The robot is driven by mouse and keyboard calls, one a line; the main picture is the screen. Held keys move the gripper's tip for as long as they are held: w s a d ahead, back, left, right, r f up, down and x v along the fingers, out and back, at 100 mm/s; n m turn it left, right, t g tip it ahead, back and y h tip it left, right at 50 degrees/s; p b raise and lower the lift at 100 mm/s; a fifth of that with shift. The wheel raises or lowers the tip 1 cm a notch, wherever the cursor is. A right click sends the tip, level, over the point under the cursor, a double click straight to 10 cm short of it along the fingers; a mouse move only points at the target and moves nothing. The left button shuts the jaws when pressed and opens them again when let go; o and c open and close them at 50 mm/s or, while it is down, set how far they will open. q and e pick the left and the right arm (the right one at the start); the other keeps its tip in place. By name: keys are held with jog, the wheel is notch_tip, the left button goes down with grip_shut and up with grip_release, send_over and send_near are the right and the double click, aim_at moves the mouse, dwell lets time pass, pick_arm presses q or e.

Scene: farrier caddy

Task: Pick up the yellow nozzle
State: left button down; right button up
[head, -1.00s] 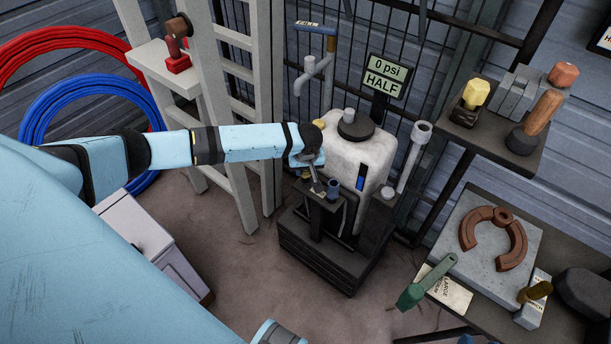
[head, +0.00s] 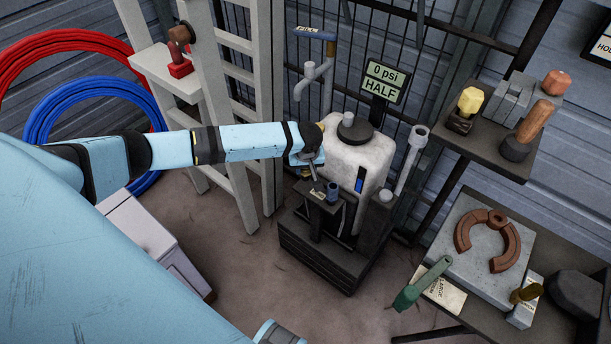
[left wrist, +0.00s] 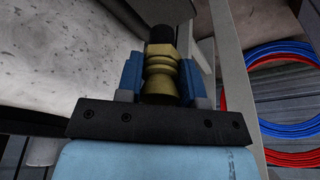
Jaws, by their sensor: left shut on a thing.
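The yellow nozzle (left wrist: 161,72) is a ribbed brass-yellow piece with a dark end, seen in the left wrist view. My left gripper (left wrist: 163,82) has its blue fingers on both sides of it and is shut on it. In the head view my left gripper (head: 310,155) is at the left side of the white sprayer tank (head: 362,158), above the dark holder. The nozzle is mostly hidden there by the gripper. Whether the nozzle is clear of the holder, I cannot tell. My right gripper is not in view.
A ladder (head: 225,130) is behind my arm. A bench with a horseshoe (head: 510,245) and a shelf (head: 478,135) are at right.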

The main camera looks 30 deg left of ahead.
pick_arm(q)
jog(key=shift+r+p, duration=1.45)
jog(key=shift+p, duration=0.05)
